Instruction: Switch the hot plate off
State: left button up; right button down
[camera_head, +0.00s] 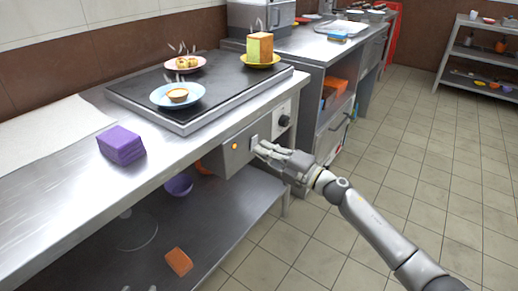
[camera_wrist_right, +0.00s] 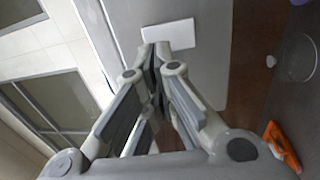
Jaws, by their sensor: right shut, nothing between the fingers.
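The hot plate (camera_head: 228,84) is a dark slab in a metal frame on the steel counter. Its front control panel (camera_head: 224,160) has a glowing orange light (camera_head: 234,146), a pale switch (camera_head: 254,141) and a dark round knob (camera_head: 284,120). My right gripper (camera_head: 259,150) is shut and empty, its fingertips at the panel by the switch. In the wrist view the shut fingertips (camera_wrist_right: 156,48) reach the lower edge of the white switch plate (camera_wrist_right: 168,33). I cannot tell whether they touch it. My left gripper is out of view.
Steaming food stands on a blue plate (camera_head: 160,98), a pink plate (camera_head: 200,63) and a yellow plate (camera_head: 275,62) on the hot plate. A purple block (camera_head: 122,146) lies on the counter. A purple bowl (camera_head: 179,185) sits on the lower shelf. The tiled floor at right is clear.

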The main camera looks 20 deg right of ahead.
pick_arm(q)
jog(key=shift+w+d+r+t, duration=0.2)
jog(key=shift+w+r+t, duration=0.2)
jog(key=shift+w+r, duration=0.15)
pick_arm(e)
jog(key=shift+x, duration=1.05)
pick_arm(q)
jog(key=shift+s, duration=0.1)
